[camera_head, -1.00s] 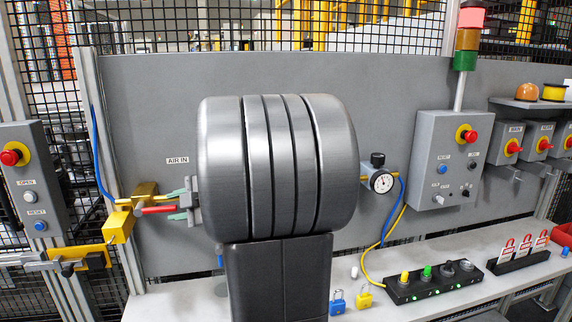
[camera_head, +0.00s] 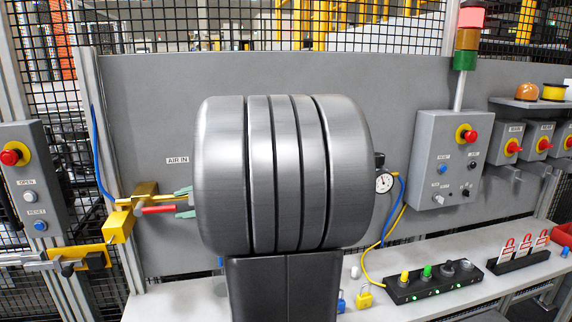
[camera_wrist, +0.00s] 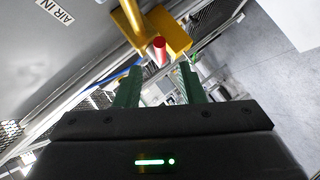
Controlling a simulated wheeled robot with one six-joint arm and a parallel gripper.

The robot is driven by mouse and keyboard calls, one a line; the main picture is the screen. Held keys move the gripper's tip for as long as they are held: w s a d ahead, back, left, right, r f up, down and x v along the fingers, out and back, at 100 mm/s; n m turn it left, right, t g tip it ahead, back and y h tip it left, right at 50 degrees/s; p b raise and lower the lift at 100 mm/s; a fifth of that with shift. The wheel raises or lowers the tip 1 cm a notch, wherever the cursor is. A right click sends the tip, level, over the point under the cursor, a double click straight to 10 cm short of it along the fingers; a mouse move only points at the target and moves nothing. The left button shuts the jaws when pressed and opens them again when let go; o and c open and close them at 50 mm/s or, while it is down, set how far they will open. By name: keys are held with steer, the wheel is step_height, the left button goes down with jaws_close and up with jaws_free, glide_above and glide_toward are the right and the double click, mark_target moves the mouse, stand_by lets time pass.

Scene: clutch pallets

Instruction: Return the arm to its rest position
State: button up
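My gripper (camera_wrist: 160,72) is open, with its two green fingers apart and nothing held between them. The red valve handle (camera_wrist: 159,50) lies just beyond the fingertips, in line with the gap. In the head view, the red handle (camera_head: 157,210) sticks out to the right from the brass-yellow air valve (camera_head: 120,226) below the AIR IN label. The green fingertips (camera_head: 184,203) show beside the handle's right end. My big grey arm joint fills the middle of the head view and hides the rest of the gripper.
A grey panel (camera_head: 400,90) stands behind my arm. A pressure gauge (camera_head: 384,182) is close to the arm's right side. A white bench (camera_head: 420,290) carries a black connector strip (camera_head: 430,284), padlocks and red tags. A control box (camera_head: 33,185) stands at left.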

mark_target(163, 211)
steer(key=x, duration=0.8)
steer(key=shift+w+a+f+b, duration=0.1)
steer(key=shift+a+f+b, duration=0.1)
steer(key=shift+f+b, duration=0.35)
steer(key=shift+b, duration=0.3)
steer(key=shift+d+y+b, duration=0.15)
steer(key=shift+y+b, duration=0.35)
steer(key=shift+b, duration=0.4)
steer(key=shift+f+m+b, duration=0.15)
steer(key=shift+m+b, duration=0.15)
steer(key=shift+b, duration=0.35)
steer(key=shift+y+b, duration=0.3)
steer(key=shift+b, duration=0.2)
